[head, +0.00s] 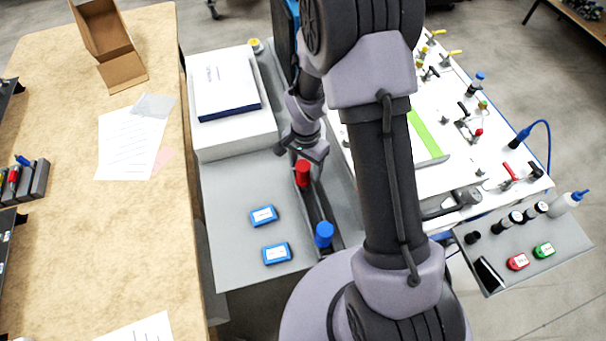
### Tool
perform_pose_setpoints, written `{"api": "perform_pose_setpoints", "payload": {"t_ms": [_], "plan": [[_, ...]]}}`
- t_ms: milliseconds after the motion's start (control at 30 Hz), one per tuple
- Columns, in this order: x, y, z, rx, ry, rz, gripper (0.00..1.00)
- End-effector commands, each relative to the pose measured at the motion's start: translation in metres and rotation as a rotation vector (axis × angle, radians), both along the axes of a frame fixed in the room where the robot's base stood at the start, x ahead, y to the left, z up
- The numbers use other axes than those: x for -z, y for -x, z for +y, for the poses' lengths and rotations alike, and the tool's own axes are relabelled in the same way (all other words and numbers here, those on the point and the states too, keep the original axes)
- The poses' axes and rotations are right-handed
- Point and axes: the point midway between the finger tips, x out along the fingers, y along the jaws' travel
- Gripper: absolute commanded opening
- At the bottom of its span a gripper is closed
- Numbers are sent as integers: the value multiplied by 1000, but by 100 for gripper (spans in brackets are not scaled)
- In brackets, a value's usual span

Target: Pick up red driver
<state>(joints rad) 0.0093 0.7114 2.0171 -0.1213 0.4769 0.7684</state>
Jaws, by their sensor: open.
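The red driver (303,174) stands in a narrow dark grey holder on the grey work surface, with its red handle up. My gripper (303,152) is just above and behind the red handle in the picture, with its fingers open. The fingertips are small here, and I cannot tell whether they straddle or touch the handle. The red driver's shaft is hidden in the holder. A blue driver (324,235) stands in the near end of the same holder.
Two blue boxes (264,215) (276,253) lie left of the holder. A white box (226,84) stands behind them. A white panel with several valves (460,120) is on the right, partly behind my arm. A wooden table (60,240) is at left.

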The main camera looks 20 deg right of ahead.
Motion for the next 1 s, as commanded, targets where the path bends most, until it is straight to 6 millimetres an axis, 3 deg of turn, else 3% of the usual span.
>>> {"api": "perform_pose_setpoints", "payload": {"t_ms": [100,200,467,767,1000], "plan": [[28,-3,5,-1,0,4,61],[43,-3,4,0,0,3,61],[45,-4,4,0,0,0,61],[45,-4,4,-1,0,1,2],[45,-4,4,-1,0,0,0]]}}
